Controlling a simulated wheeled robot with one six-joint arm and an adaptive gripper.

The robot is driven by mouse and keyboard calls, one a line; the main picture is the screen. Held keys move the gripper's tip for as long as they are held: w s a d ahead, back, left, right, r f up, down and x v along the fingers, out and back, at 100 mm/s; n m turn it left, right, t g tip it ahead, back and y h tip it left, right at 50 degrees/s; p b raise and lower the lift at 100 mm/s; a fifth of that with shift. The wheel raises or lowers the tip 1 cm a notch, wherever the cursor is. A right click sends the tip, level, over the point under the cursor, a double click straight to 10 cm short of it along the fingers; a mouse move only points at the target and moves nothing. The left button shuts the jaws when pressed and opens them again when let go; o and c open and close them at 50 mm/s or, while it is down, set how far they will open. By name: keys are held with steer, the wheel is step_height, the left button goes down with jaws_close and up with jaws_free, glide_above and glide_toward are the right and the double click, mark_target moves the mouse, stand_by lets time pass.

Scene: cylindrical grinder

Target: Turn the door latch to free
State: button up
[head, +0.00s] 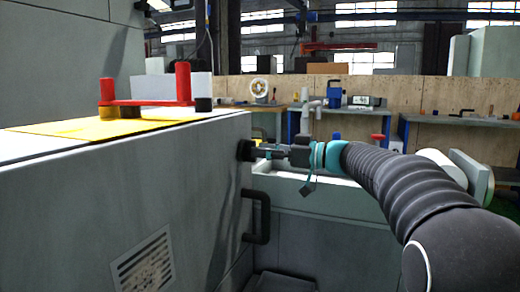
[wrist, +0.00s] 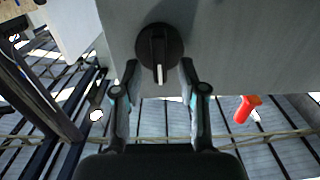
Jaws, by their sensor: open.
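The door latch is a round black knob with a pale pointer mark (wrist: 159,48) on a grey panel in the wrist view. The mark points down in that picture. In the head view the latch (head: 244,150) shows as a small dark knob at the right edge of the grey machine front. My gripper (wrist: 159,68) is open, with one finger on each side of the lower part of the knob. In the head view my gripper (head: 268,151) points left at the latch, its tips very close to it. I cannot tell whether the fingers touch the knob.
A black bar handle (head: 262,218) sticks out below the latch. A red handle (head: 150,102) stands on the yellow plate on top of the machine. Workbenches (head: 455,118) stand at the back. An orange-red object (wrist: 243,110) shows at the right of the wrist view.

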steer(key=shift+x, duration=0.8)
steer(key=shift+c, duration=0.3)
jaws_close()
steer(key=shift+d, duration=0.1)
